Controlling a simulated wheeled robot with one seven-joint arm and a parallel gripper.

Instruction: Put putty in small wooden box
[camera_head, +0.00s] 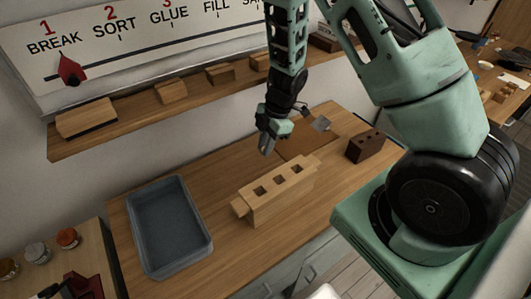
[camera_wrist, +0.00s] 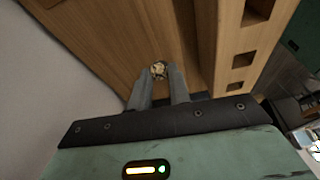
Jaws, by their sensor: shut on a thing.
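My gripper (camera_head: 266,146) points down above the workbench, just behind the light wooden box. In the wrist view its two grey fingers (camera_wrist: 159,84) are closed on a small round, mottled cream-and-brown lump (camera_wrist: 159,69), which looks like the putty. The lump is too small to make out in the head view. A light wooden box (camera_head: 280,192) with three square openings on top and a tab at each end stands on the bench. It also shows at the right of the wrist view (camera_wrist: 226,75). A smaller dark brown box (camera_head: 365,147) with holes stands further right.
A blue-grey tray (camera_head: 207,243) lies on the left of the bench. A brown board (camera_head: 296,148) with a metal scraper (camera_head: 321,124) is behind the light box. A wall shelf (camera_head: 134,117) with wooden blocks runs behind. Bare bench shows between tray and light box.

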